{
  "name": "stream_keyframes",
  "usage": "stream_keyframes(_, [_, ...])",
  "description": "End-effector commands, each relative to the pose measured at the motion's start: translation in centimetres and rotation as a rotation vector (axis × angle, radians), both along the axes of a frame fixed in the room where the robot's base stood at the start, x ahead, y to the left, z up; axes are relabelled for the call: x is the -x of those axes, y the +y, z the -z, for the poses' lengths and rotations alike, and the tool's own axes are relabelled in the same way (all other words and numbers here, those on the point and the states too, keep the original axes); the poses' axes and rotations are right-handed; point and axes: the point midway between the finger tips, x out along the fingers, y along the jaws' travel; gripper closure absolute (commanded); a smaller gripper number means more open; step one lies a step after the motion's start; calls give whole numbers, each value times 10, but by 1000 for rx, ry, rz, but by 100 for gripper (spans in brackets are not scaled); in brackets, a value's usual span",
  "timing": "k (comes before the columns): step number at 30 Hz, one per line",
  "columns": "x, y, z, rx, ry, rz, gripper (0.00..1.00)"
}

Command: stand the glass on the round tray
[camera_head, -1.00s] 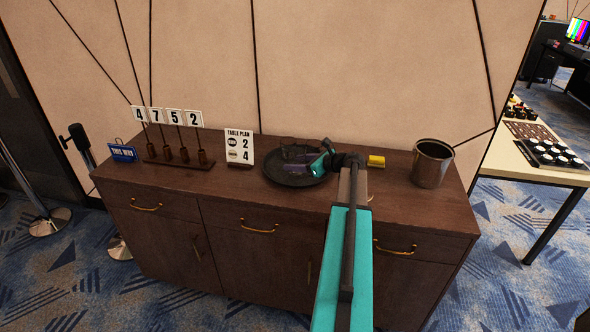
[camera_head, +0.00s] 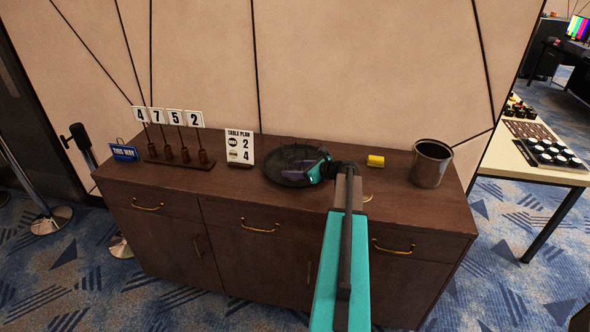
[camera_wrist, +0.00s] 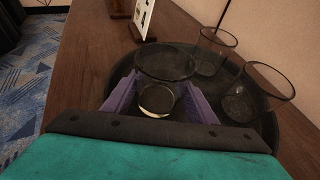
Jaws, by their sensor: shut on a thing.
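My gripper (camera_wrist: 158,98) has purple fingers and is shut on a clear glass (camera_wrist: 164,66), one finger on each side. The glass is upright and over the left part of the round dark tray (camera_wrist: 118,78); I cannot tell whether its base touches the tray. Two more clear glasses, one farther back (camera_wrist: 214,48) and one at the right (camera_wrist: 256,94), stand on the tray. In the head view the tray (camera_head: 284,183) lies on the cabinet, with my gripper (camera_head: 301,167) low over its right part. The glasses are hard to make out there.
The wooden cabinet top (camera_head: 395,198) holds a table plan sign (camera_head: 240,147) left of the tray, number cards on a stand (camera_head: 179,153), a blue sign (camera_head: 123,153), a yellow block (camera_head: 376,161) and a metal bucket (camera_head: 431,164). The wall is close behind.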

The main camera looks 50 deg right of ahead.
Motion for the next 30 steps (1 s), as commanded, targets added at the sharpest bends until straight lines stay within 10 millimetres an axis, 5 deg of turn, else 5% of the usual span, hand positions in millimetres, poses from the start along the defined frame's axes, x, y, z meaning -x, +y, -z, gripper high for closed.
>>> stream_keyframes(5, [0, 0, 3, 0, -1, 0, 80])
stream_keyframes(6, [0, 0, 3, 0, 0, 0, 43])
stream_keyframes(9, [0, -1, 3, 0, 0, 1, 29])
stream_keyframes(22, [2, -1, -1, 0, 0, 1, 29])
stream_keyframes(30, [27, -4, -10, 1, -1, 3, 29])
